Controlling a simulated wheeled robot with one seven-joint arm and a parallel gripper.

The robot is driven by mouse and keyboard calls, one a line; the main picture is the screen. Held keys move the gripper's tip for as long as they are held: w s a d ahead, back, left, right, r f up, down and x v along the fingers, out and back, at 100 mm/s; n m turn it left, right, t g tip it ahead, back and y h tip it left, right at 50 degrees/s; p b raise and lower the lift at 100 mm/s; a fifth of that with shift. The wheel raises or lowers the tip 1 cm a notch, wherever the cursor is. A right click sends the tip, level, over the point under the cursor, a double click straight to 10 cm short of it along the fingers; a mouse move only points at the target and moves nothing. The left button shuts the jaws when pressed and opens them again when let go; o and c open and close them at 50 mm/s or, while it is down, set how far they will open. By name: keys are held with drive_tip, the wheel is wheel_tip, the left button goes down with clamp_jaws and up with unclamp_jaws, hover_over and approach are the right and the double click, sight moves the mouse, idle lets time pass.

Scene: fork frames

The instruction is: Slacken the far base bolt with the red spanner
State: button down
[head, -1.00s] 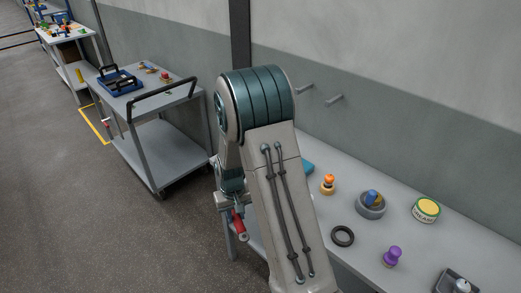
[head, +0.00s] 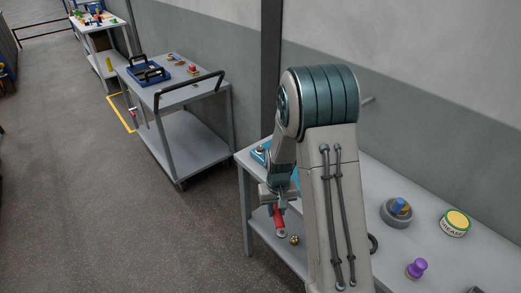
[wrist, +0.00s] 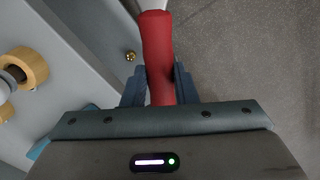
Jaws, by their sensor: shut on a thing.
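My gripper (head: 277,197) is shut on the red spanner (head: 279,219), just off the left end of the workbench. The red handle points down in the head view, with a grey end below it. In the wrist view the red handle (wrist: 158,55) stands between the two dark fingers of my gripper (wrist: 160,85), and its far end runs out at the top edge.
The grey workbench (head: 345,185) holds a grey bowl (head: 397,216), a grease tin (head: 455,223) and a purple-knobbed thing (head: 417,268). A small brass thing (head: 294,240) is low by the bench. A trolley (head: 185,145) stands further left. The floor between is clear.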

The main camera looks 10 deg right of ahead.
sight(281, 223)
drive_tip(key=shift+s, duration=0.1)
idle(0.3)
drive_tip(key=shift+s+r+p, duration=0.2)
drive_tip(key=shift+s+r, duration=0.3)
drive_tip(key=shift+s, duration=0.3)
drive_tip(key=shift+s+r+p, duration=0.25)
drive_tip(key=shift+s+r, duration=0.3)
drive_tip(key=shift+s, duration=0.3)
drive_tip(key=shift+s+r+p, duration=0.2)
drive_tip(key=shift+s+r, duration=0.3)
drive_tip(key=shift+s, duration=0.3)
